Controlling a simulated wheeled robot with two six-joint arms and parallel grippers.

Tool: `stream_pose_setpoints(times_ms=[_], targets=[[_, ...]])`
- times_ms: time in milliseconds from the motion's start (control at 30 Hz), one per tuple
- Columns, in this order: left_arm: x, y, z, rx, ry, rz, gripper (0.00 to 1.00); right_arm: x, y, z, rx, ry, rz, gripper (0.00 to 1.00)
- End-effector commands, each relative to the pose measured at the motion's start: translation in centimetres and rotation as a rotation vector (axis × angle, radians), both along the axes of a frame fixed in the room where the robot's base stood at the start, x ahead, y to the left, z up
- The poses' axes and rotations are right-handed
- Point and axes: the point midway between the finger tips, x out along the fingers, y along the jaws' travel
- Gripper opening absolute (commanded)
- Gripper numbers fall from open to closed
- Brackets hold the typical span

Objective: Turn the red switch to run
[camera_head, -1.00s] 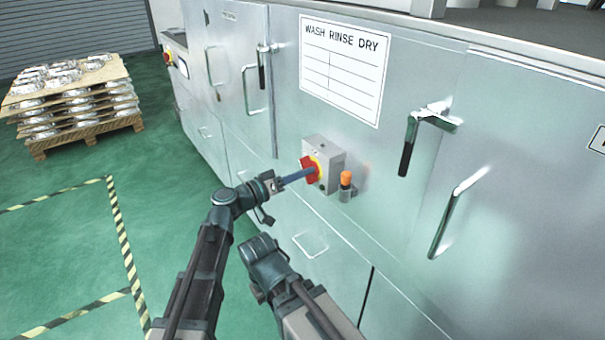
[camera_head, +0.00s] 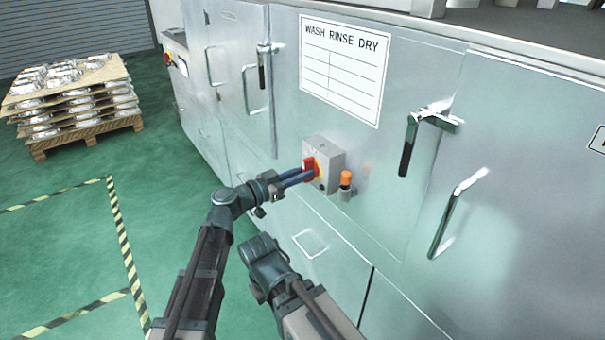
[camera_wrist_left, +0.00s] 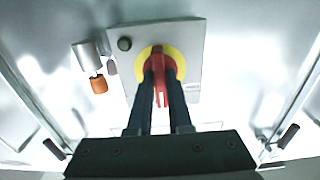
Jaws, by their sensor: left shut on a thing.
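The red switch (camera_head: 309,164) sits on a yellow disc on a grey box (camera_head: 334,160) fixed to the steel machine front. My left gripper (camera_head: 306,175) reaches it from the left and is shut on its red handle. In the left wrist view the red handle (camera_wrist_left: 159,92) lies between the two dark fingers of my left gripper (camera_wrist_left: 160,76), in front of the yellow disc (camera_wrist_left: 176,55). Any run marking is too small to read. My right arm is low in the middle of the head view, and I cannot make out its fingers.
An orange-capped part (camera_head: 346,180) is mounted just right of the switch box; it also shows in the left wrist view (camera_wrist_left: 98,84). Door handles (camera_head: 409,145) stick out farther right. A pallet of castings (camera_head: 72,100) stands far left on open green floor.

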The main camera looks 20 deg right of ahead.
Motion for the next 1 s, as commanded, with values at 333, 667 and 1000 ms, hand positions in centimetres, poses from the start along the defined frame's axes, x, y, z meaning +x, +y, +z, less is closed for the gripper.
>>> stream_pose_setpoints(times_ms=[333,667,1000], targets=[[-0.09,0.03,-0.10,0.010,-0.019,-0.001,0.00,0.00,0.00,-0.03,0.000,0.000,0.000,0.00],[-0.07,0.03,-0.07,0.009,-0.018,-0.001,0.43,0.00,0.00,-0.02,0.000,0.000,0.000,0.00],[-0.09,0.17,-0.03,0.007,-0.017,0.000,0.47,0.00,0.00,-0.01,0.000,0.000,0.000,0.00]])
